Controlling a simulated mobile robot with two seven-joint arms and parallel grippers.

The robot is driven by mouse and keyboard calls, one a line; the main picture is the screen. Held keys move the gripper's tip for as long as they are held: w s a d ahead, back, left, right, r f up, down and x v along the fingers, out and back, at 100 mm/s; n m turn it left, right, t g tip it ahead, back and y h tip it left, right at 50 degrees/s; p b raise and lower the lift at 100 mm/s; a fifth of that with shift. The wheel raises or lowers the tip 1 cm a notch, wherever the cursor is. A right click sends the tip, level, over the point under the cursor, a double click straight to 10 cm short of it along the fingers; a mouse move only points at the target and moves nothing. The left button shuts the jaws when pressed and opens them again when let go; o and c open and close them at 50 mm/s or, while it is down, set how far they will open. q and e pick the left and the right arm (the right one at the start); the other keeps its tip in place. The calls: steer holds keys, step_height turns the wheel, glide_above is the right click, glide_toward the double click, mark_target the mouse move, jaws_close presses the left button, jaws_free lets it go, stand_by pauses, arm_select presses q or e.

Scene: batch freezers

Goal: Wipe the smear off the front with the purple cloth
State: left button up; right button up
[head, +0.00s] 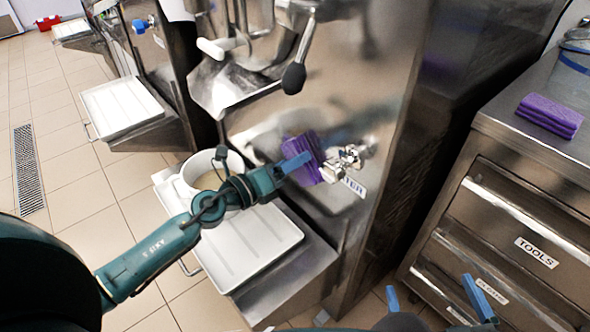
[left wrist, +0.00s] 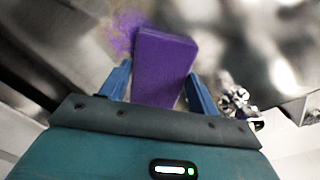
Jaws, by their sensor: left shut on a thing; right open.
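My left gripper (head: 296,163) is shut on a folded purple cloth (head: 304,150) at the shiny metal front (head: 345,115) of the nearest freezer. In the left wrist view the cloth (left wrist: 163,62) stands between the two blue fingers. A mottled purple smear (left wrist: 122,32) shows on the metal past the cloth's upper left edge; the cloth may cover part of it. I cannot tell whether the cloth touches the front. My right gripper (head: 436,293) is open and empty at the bottom of the head view.
A metal tap (head: 345,160) with a label sticks out just right of the cloth. A black-knobbed lever (head: 294,78) hangs above. A white tray (head: 248,245) and a white tub (head: 190,180) are below. A purple cloth stack (head: 549,115) lies on the drawer cabinet (head: 500,215) at right.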

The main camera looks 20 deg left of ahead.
arm_select(q)
steer(key=shift+w+a, duration=0.4)
steer(key=shift+a, duration=0.25)
steer(key=shift+w+a+f+b, duration=0.1)
steer(key=shift+w+a+b, duration=0.5)
steer(key=shift+a, duration=0.25)
steer(key=shift+w+a+r+b, duration=0.1)
steer(key=shift+w+a+b, duration=0.3)
steer(key=shift+a+b, duration=0.4)
steer(key=shift+w+a+f+b, duration=0.1)
steer(key=shift+w+a+b, duration=0.45)
steer(key=shift+a, duration=0.35)
steer(key=shift+w+a+r, duration=0.2)
steer(key=shift+w+a, duration=0.05)
steer(key=shift+a, duration=0.2)
steer(key=shift+s, duration=0.1)
